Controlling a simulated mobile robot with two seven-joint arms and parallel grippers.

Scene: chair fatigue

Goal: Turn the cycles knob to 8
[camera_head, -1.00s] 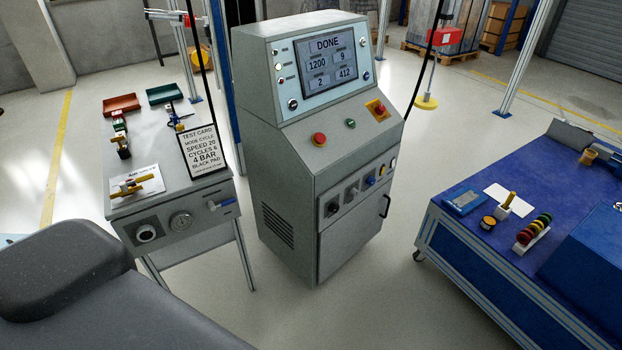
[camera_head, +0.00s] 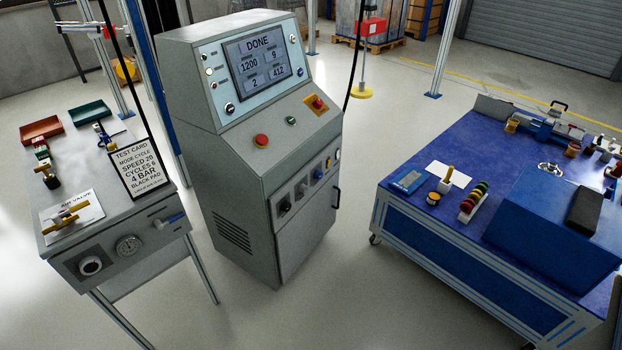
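The grey control cabinet (camera_head: 235,215) stands in the middle of the head view. Its screen (camera_head: 258,63) reads DONE, with 1200, 9, 2 and 412 below. A row of small knobs runs along the upper front of the cabinet, including a black knob (camera_head: 284,204), a grey one (camera_head: 301,188) and a blue one (camera_head: 318,173). Their labels are too small to read, so I cannot tell which is the cycles knob or its setting. The test card (camera_head: 138,168) on the left bench reads MODE CYCLE, SPEED 20, CYCLES 6, 4 BAR, BLACK PAD. Neither gripper shows.
The left bench (camera_head: 75,262) carries a yellow-handled air valve (camera_head: 65,215), a gauge and bins. A blue workbench (camera_head: 450,255) stands at the right with pads and tools. A red button (camera_head: 261,140) sits on the cabinet's sloped panel. The floor before the cabinet is clear.

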